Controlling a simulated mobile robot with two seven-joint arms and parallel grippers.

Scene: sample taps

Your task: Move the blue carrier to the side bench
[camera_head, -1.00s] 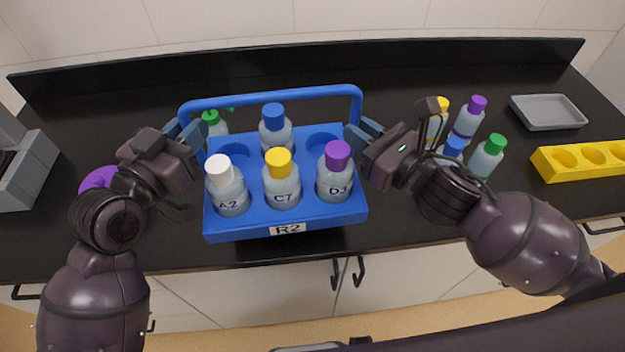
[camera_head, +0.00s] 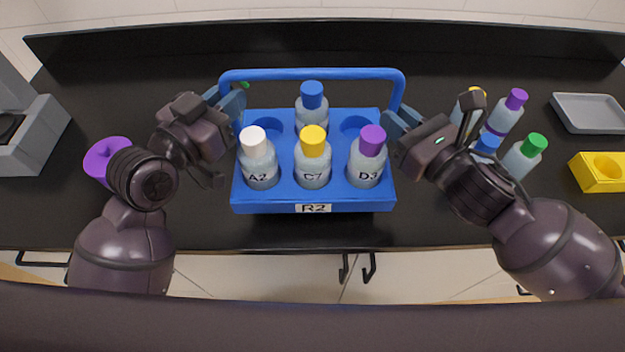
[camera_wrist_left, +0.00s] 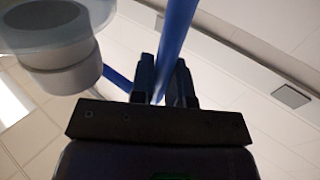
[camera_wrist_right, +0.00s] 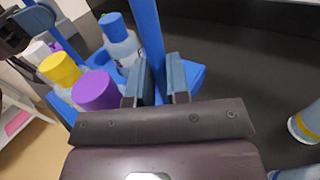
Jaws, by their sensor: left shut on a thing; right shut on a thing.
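The blue carrier (camera_head: 315,205) is a blue rack with a tall handle and a label reading R2, in the middle of the head view. It holds a white-capped bottle A2 (camera_head: 258,160), a yellow-capped bottle C7 (camera_head: 313,157), a purple-capped bottle D3 (camera_head: 368,158) and a blue-capped bottle (camera_head: 312,105). My left gripper (camera_head: 229,104) is shut on the left post of the handle. My right gripper (camera_head: 399,120) is shut on the right post; the right wrist view shows its fingers (camera_wrist_right: 157,82) around the post. I cannot tell whether the carrier touches the bench.
Several loose bottles (camera_head: 503,112) stand right of my right gripper. A grey tray (camera_head: 590,112) and a yellow rack (camera_head: 588,178) lie further right on the black bench (camera_head: 300,234). A purple object (camera_head: 100,160) and a grey device (camera_head: 40,140) are at the left.

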